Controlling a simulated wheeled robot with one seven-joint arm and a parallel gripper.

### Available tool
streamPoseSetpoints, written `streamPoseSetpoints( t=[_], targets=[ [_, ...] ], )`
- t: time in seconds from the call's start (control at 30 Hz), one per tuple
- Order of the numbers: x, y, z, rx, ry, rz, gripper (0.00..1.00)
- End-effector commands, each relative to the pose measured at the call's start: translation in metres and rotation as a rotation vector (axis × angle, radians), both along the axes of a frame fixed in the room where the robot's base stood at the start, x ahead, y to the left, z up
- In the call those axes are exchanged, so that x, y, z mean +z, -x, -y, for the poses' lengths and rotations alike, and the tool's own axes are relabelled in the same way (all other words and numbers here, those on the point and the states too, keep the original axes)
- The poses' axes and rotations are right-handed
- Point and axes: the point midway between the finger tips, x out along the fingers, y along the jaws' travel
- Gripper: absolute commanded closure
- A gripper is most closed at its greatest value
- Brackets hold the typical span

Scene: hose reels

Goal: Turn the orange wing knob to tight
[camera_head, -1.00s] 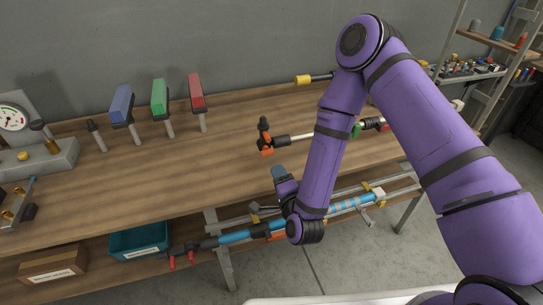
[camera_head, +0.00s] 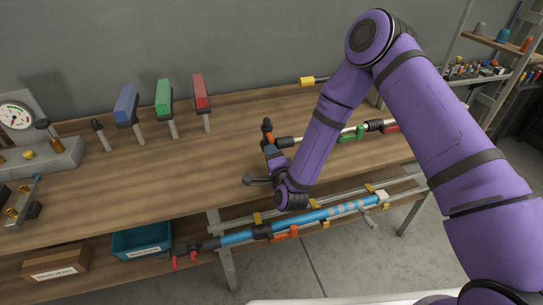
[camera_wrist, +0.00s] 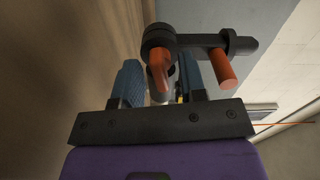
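The orange wing knob (camera_head: 269,138) is on the black fitting at the near end of a rod assembly on the bench; my gripper partly hides it in the head view. In the wrist view, two orange prongs stick out from the black fitting (camera_wrist: 190,42). One prong (camera_wrist: 158,72) appears in line with the gap between my fingers; the other (camera_wrist: 222,68) is to the right of the right finger. My gripper (camera_wrist: 160,85) has its blue fingers apart. I cannot tell whether they touch the knob. In the head view, my gripper (camera_head: 271,154) is beside the fitting.
A green-handled part (camera_head: 352,133) lies along the rod to the right. Blue, green (camera_head: 164,97) and red blocks on stands and a gauge (camera_head: 15,116) are at the left. A blue pipe (camera_head: 320,214) runs below the bench front.

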Motion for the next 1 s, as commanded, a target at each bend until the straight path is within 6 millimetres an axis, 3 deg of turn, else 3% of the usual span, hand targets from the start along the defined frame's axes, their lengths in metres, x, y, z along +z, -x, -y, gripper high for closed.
streamPoseSetpoints(
  t=[0.23,0.4,0.73,1.0],
  targets=[
    [0.0001,-0.0005,-0.0003,0.0,0.0,0.0,0.62],
    [0.0001,-0.0004,-0.0002,0.0,0.0,0.0,1.0],
    [-0.0002,-0.0002,-0.0001,0.0,-0.034,-0.011,1.0],
    [-0.0009,-0.0003,0.0007,-0.001,-0.186,-0.055,1.0]
  ],
)
